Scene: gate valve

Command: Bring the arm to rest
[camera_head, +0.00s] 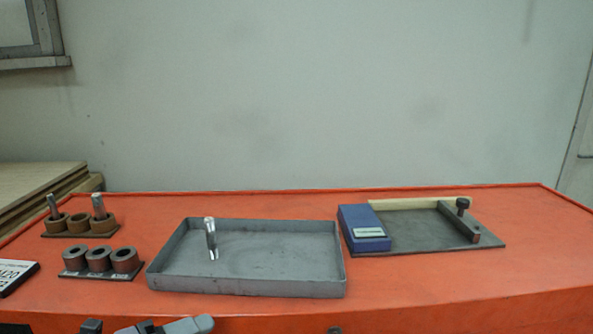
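Grey and dark parts (170,326), likely of my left arm or gripper, show at the bottom edge, left of centre, in front of the orange table. They are cut off by the frame, so I cannot make out the fingertips or whether they are open. Nothing held is visible there. My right gripper cannot be made out. A small dark piece (335,330) at the bottom edge is too small to identify.
The table's front right is clear.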

